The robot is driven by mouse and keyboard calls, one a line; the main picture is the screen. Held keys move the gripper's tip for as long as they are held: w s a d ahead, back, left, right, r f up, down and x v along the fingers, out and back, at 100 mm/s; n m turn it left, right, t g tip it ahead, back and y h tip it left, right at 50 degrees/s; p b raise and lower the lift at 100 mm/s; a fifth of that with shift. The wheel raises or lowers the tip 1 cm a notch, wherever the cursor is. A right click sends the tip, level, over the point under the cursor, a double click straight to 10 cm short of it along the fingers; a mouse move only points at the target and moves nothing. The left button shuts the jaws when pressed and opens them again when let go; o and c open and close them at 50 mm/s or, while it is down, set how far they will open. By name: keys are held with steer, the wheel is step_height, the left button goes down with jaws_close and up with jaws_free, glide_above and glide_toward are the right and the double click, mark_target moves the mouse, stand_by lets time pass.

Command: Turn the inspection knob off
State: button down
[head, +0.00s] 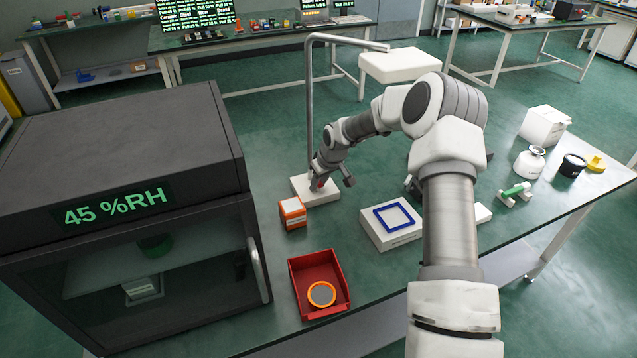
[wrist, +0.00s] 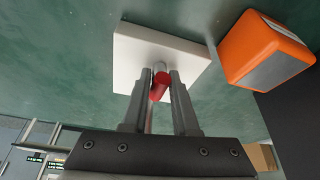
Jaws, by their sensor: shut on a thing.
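The red knob (wrist: 159,86) sits at the white base (wrist: 133,48) of a stand, between my fingers in the wrist view. In the head view the white base (head: 325,197) is on the green table, with a tall grey bent pole (head: 309,100) rising from it. My gripper (head: 319,183) reaches down to the base from the right and is shut on the red knob. In the wrist view my gripper (wrist: 160,90) has a finger on each side of it. In the head view the knob is mostly hidden by my gripper, and I cannot tell its turned angle.
An orange box (head: 292,212) stands close to the base. A red tray (head: 335,310) with an orange-rimmed disc lies nearer. A dark cabinet (head: 120,140) fills the left. A white box with a blue frame (head: 390,235) is to the right. White containers stand far right.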

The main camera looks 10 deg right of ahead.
steer(key=c, duration=0.7)
jaws_free()
steer(key=v, duration=0.7)
steer(key=shift+s+r+p, duration=0.1)
steer(key=shift+r+p, duration=0.15)
steer(key=shift+p, duration=0.1)
